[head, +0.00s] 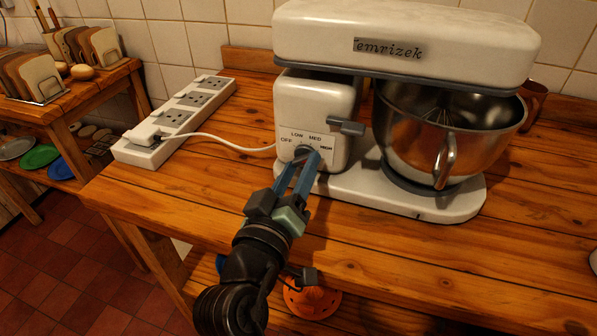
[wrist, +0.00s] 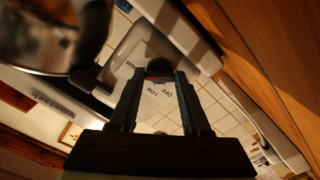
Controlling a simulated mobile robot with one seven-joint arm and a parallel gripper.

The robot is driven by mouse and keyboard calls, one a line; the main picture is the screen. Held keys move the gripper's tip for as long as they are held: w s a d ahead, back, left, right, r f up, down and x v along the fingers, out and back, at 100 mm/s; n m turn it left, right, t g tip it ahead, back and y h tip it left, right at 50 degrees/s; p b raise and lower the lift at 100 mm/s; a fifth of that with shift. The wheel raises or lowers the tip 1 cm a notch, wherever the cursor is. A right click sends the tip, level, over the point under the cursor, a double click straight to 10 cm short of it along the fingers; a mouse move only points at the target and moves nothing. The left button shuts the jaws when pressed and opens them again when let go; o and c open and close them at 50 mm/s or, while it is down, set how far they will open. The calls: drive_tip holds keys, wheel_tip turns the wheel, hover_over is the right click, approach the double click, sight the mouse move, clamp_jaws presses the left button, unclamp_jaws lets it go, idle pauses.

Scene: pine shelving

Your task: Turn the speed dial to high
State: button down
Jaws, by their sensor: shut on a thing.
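The white stand mixer (head: 405,30) stands on the wooden counter. Its dark speed dial (head: 303,151) is on the front of the mixer's column, under a label (head: 314,137) reading OFF, LOW, MED and HIGH. My gripper (head: 302,166) reaches up to the panel from below, and its two fingers are shut on the dial. In the wrist view the dial (wrist: 159,67) sits between the fingertips, with a red mark on it. The fingers partly hide the dial, and I cannot tell which setting the mark points to.
The steel bowl (head: 440,125) is on the mixer base, right of the dial. A grey lever (head: 346,126) juts out just above right of the panel. A white power strip (head: 175,120) with the plugged-in cord (head: 235,144) lies left. The front counter is clear.

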idle(0.3)
drive_tip(key=shift+c, duration=1.8)
unclamp_jaws()
drive_tip(key=v, duration=1.3)
drive_tip(key=shift+b, duration=0.35)
